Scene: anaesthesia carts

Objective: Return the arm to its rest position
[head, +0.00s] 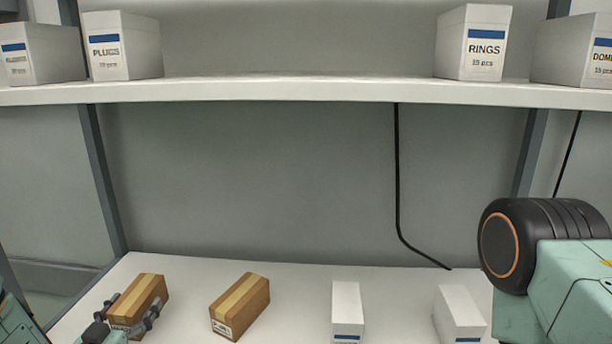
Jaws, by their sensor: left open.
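My left gripper (132,310) shows at the lower left of the head view, low over the white worktop (300,273). It is open, with one dark finger on each side of a brown taped box (152,287). I cannot tell whether the fingers touch that box. My right arm (570,280) fills the lower right with a black, orange-ringed joint and pale green links. The right gripper is out of view.
A second brown box (240,305) and two white boxes (347,305) (459,312) stand on the worktop. A white shelf (300,90) above holds labelled cartons, including PLUGS (125,48) and RINGS (474,45). A black cable (398,170) hangs at the back.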

